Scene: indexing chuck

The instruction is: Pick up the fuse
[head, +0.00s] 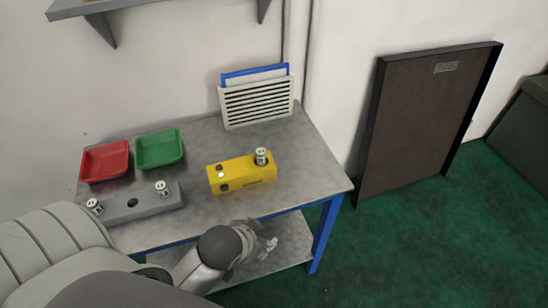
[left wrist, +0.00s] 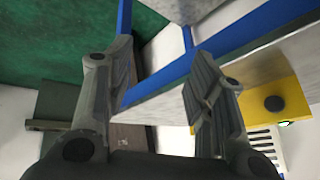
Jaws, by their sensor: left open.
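Several small white-and-green cylinders look like fuses. One fuse (head: 261,156) stands upright at the right end of a yellow block (head: 245,173); another (head: 162,187) stands at the right of a grey block (head: 132,207), and another (head: 95,206) at its left end. I cannot tell which one the task means. My left gripper (head: 268,243) is low in front of the table, apart from all of them. In the left wrist view my left gripper (left wrist: 165,75) is open with nothing between its fingers; the yellow block (left wrist: 290,85) shows at the right. My right gripper is not seen.
A red tray (head: 105,161) and a green tray (head: 159,149) sit at the table's back left. A louvred panel (head: 257,101) stands at the back. The table's blue front edge (left wrist: 160,75) and legs are close to my left gripper. Bare tabletop (head: 310,170) lies at the right.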

